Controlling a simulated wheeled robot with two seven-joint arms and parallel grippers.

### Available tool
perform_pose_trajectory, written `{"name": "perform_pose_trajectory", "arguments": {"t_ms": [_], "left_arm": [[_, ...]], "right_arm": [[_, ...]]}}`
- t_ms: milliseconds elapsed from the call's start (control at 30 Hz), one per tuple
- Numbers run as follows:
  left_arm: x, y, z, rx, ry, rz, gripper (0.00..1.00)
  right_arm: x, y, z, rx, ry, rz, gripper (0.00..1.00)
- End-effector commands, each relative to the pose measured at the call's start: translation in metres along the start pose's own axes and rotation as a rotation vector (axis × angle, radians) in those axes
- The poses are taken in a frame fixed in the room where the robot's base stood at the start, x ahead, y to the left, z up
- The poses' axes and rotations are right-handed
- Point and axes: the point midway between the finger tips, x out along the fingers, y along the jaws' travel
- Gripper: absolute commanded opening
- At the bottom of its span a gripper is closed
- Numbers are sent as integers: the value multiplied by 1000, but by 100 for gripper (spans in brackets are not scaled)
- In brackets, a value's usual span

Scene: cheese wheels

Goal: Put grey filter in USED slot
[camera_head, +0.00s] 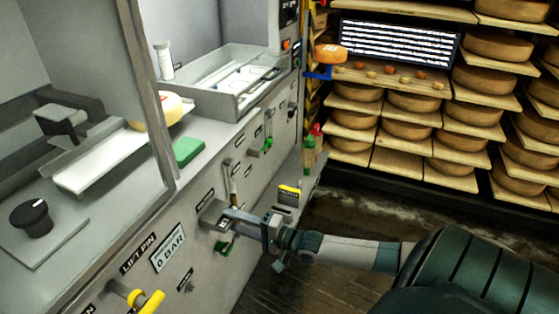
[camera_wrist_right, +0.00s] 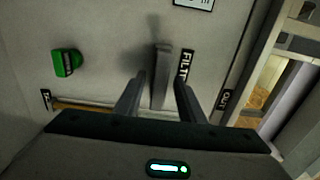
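My right gripper (camera_head: 232,216) reaches from the right to the grey machine front. The right wrist view shows its two fingers (camera_wrist_right: 160,104) apart. A narrow grey upright bar (camera_wrist_right: 163,72) stands between them beside a label reading "FILT", with a gap on each side. It looks like the grey filter or its handle; its inner part is hidden in the panel. I cannot read a USED label; a small box with a yellow label (camera_head: 289,192) is right of the gripper. My left gripper is not in view.
The machine front has a green-tipped lever (camera_head: 266,146), a yellow handle (camera_head: 147,301) and a 0 BAR plate (camera_head: 168,248). A green block (camera_head: 188,151) lies on the ledge above. In the wrist view, a green knob (camera_wrist_right: 67,62) sits left. Cheese shelves (camera_head: 440,110) fill the back.

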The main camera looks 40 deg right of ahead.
Motion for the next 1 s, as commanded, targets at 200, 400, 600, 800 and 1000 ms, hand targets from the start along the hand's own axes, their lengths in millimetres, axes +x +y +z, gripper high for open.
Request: {"name": "perform_pose_trajectory", "arguments": {"t_ms": [200,400,600,800,1000], "left_arm": [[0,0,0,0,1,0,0],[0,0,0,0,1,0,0],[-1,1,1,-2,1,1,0],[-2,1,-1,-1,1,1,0],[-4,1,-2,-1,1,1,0]], "right_arm": [[0,0,0,0,0,0,36],[0,0,0,1,0,0,0],[-1,0,0,1,0,-1,0],[-5,0,0,1,0,1,0],[-10,0,0,1,0,1,0]]}}
